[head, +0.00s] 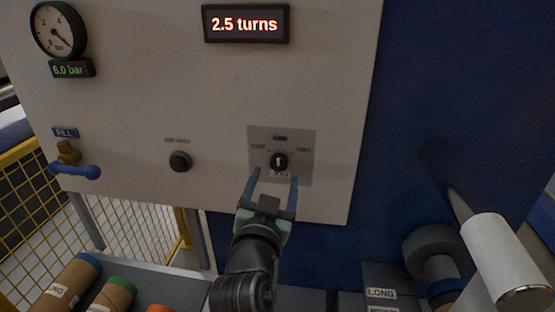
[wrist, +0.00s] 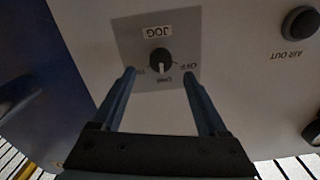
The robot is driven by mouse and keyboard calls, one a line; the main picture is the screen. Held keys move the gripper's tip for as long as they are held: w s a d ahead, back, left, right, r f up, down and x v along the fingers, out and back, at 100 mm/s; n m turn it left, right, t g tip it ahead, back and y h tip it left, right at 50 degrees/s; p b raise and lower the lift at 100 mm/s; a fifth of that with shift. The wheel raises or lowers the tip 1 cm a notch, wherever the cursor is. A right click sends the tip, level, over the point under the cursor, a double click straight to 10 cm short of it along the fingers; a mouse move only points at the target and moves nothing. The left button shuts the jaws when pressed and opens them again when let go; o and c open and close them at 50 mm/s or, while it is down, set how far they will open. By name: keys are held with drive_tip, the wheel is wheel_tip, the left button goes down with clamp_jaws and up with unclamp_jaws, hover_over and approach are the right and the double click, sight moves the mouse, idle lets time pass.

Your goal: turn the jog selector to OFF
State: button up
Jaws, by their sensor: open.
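The jog selector (head: 279,162) is a small black knob with a white pointer line on a grey plate (head: 305,150) on the pale panel. In the head view the line looks roughly upright; in the upside-down wrist view the knob (wrist: 160,60) shows its line pointing away from the JOG tag. A label that seems to read OFF is right of the knob there, with another label left. My gripper (head: 274,180) is open and empty, just below the knob in the head view. In the wrist view its blue fingertips (wrist: 158,74) flank the knob's lower end; contact cannot be told.
A black button (head: 180,161), marked AIR OUT in the wrist view, is left of the selector. A blue-handled fill valve (head: 75,170), gauge (head: 57,28) and "2.5 turns" display (head: 246,24) are on the panel. Rollers (head: 115,295) lie below; a white roll (head: 505,260) is at right.

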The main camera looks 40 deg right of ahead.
sight(277, 165)
drive_tip(key=shift+p+x, duration=0.7)
drive_tip(key=shift+x, duration=1.7)
drive_tip(key=shift+a, duration=0.1)
clamp_jaws()
drive_tip(key=shift+n, duration=1.3)
drive_tip(key=n, duration=0.3)
drive_tip(key=n+p, duration=0.1)
drive_tip(key=n, duration=0.5)
drive_tip(key=shift+w, duration=0.1)
drive_tip(key=shift+a+n, duration=0.1)
drive_tip(key=shift+n, duration=0.2)
